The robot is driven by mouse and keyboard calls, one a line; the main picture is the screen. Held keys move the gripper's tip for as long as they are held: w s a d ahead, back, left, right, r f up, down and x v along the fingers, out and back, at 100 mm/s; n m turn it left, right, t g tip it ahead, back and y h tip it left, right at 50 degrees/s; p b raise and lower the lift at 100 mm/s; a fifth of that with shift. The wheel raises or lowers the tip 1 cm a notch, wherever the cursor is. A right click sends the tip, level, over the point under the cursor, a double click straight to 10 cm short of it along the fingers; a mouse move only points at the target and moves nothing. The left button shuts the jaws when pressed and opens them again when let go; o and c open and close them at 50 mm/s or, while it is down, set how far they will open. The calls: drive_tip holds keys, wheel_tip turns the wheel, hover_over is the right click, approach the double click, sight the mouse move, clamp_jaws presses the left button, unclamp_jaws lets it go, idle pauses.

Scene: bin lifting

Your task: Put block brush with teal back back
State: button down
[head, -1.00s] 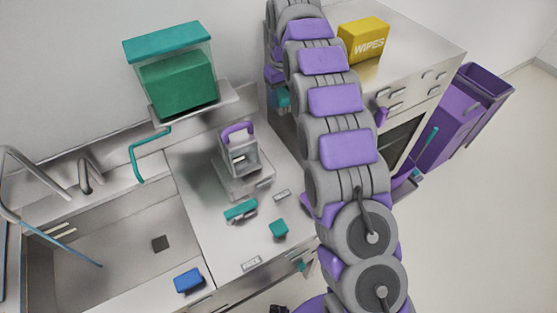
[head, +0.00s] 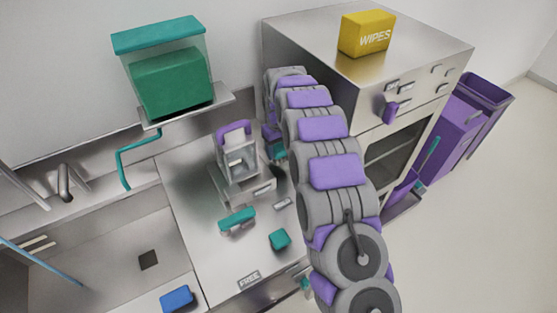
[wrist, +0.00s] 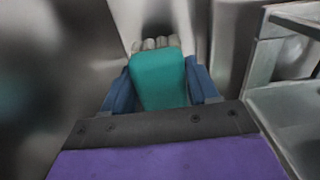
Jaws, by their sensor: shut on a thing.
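A block brush with a teal back (wrist: 158,82) and pale bristles sits between the two dark blue fingers of my gripper (wrist: 160,85) in the wrist view. The fingers are shut on its sides and the bristles point away from me. In the head view my arm hides most of the gripper; a small teal patch (head: 277,150) shows beside the arm, left of the oven. Another teal-topped thing (head: 237,219) and a small teal block (head: 280,239) lie on the steel counter (head: 205,255).
A grey device with a purple handle (head: 234,150) stands on the counter close left of my arm. A shelf holds a teal-lidded box (head: 165,70). A steel oven (head: 400,70) with a yellow wipes box (head: 366,34) stands right. A blue block (head: 177,298) lies by the sink.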

wheel_tip(320, 180, down, 5)
drive_tip(key=shift+r+b, duration=0.2)
drive_tip(key=shift+b, duration=0.3)
drive_tip(key=shift+d, duration=0.15)
drive_tip(key=c, duration=0.7)
unclamp_jaws()
drive_tip(key=shift+o, duration=0.7)
drive_tip(key=shift+a+f, duration=0.1)
drive_tip(key=shift+a, duration=0.15)
